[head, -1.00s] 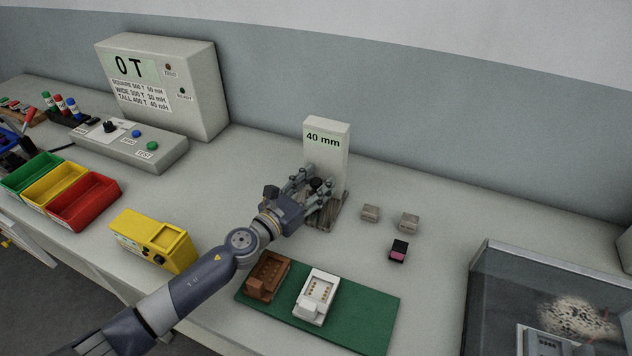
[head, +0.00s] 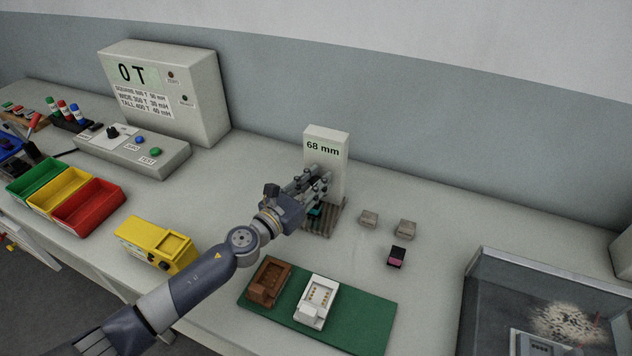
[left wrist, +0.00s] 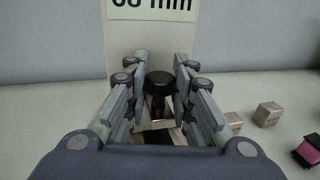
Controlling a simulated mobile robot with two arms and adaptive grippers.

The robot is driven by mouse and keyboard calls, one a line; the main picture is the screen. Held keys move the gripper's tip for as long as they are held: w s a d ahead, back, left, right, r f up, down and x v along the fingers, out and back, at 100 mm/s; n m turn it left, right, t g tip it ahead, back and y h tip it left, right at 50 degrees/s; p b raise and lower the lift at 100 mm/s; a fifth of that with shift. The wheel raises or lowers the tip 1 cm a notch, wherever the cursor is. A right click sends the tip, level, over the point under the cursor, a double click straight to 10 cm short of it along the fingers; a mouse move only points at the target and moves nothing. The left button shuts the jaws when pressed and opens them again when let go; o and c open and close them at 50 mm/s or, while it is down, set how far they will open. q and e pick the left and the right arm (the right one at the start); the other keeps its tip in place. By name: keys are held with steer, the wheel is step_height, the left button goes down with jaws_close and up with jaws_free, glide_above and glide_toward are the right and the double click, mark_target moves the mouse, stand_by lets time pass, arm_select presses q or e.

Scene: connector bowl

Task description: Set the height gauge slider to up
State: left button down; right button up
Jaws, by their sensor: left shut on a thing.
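The height gauge (head: 334,160) is a white upright block on a ribbed base, with a display reading "68 mm" in the head view. Its lower display edge also shows in the left wrist view (left wrist: 150,8). The slider's round black knob (left wrist: 160,80) sits between the fingers of my left gripper (left wrist: 160,92), which is shut on it. In the head view my left gripper (head: 318,182) is in front of the gauge column and mostly hides the knob. A small teal piece (head: 315,211) shows below the fingers on the gauge base. My right gripper is not in view.
Two small grey blocks (head: 369,218) and a black-and-pink block (head: 397,257) lie right of the gauge. A green mat (head: 365,322) with brown and white fixtures lies in front. A yellow device (head: 155,245) and coloured bins are left. A glass-sided case (head: 540,280) stands right.

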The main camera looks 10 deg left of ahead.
arm_select(q)
steer(key=shift+r, duration=0.4)
steer(key=c, duration=1.3)
jaws_free()
steer(key=shift+c, duration=0.2)
steer(key=shift+f, duration=0.1)
steer(key=shift+s+a+f, duration=0.1)
steer(key=shift+s+a, duration=0.15)
steer(key=shift+s, duration=0.15)
steer(key=v, duration=1.1)
steer(key=shift+s, duration=0.1)
